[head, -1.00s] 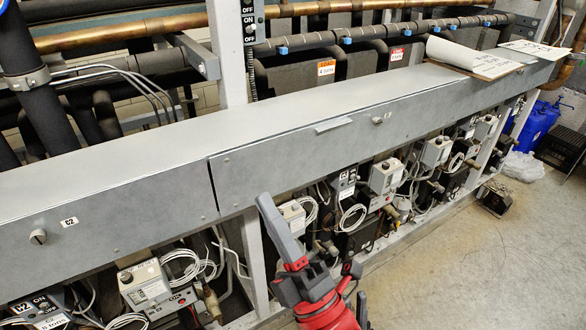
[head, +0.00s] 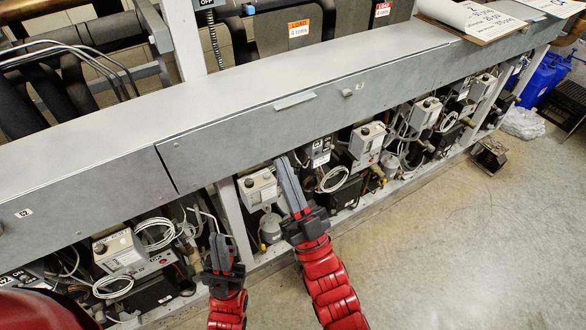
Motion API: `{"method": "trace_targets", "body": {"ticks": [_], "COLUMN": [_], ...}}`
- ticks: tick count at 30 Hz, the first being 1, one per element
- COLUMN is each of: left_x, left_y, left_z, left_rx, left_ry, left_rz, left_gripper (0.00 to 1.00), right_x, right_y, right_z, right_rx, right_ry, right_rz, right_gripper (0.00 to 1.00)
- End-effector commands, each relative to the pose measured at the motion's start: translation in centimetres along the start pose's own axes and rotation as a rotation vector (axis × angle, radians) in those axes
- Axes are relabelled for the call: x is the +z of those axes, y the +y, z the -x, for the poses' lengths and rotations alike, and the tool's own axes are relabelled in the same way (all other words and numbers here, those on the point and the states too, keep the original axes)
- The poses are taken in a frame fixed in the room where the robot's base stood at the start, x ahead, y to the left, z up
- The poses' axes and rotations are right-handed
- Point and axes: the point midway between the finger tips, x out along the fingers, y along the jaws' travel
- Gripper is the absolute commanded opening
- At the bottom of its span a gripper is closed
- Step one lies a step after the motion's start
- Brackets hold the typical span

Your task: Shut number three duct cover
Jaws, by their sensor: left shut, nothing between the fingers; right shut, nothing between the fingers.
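A long grey metal duct runs from lower left to upper right along the rack. Its near section ends at a seam, and a long cover section (head: 250,142) with a tab (head: 295,100) and a small knob (head: 347,93) lies right of it. I read no number three on it and cannot tell whether it stands slightly open. The left section (head: 90,190) carries a small, blurred label (head: 23,213). My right gripper (head: 283,163) is shut and empty, in front of the rack just below the cover's front face. My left gripper (head: 217,240) is shut and empty, lower and further left.
Grey control boxes (head: 260,188), cables and valves fill the rack below the duct. A clipboard with papers (head: 470,18) lies on the duct's far end. Dark pipes and a white post stand behind. The floor (head: 450,260) at lower right is clear.

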Motion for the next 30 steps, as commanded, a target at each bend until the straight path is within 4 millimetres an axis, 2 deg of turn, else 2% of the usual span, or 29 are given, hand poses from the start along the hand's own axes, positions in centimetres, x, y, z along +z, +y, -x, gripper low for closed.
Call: {"method": "trace_targets", "body": {"ticks": [1,3,9,16,30], "left_x": [-0.1,-0.2,-0.4,-0.5,-0.5], "left_y": [0.0,-0.1,-0.1,-0.1,-0.2], "left_z": [-0.8,-1.3,-2.7,-3.5,-3.6], "left_rx": [0.000,0.000,-0.001,-0.001,-0.001], "left_ry": [0.000,0.000,0.000,-0.001,-0.001], "left_rz": [0.000,0.001,0.001,0.001,0.001], "left_gripper": [0.00,0.00,0.00,0.00,0.00], "right_x": [-0.4,-0.6,0.1,2.2,2.8], "right_y": [0.0,0.0,0.1,0.1,0.0], "right_z": [-1.5,-3.1,-7.0,-8.6,-8.8], "right_rx": [-0.001,-0.001,0.001,0.001,0.000], "right_ry": [0.005,0.009,0.001,0.000,0.002], "right_rz": [0.000,0.000,-0.001,0.000,0.001], "right_gripper": [0.00,0.00,0.00,0.00,0.00]}}
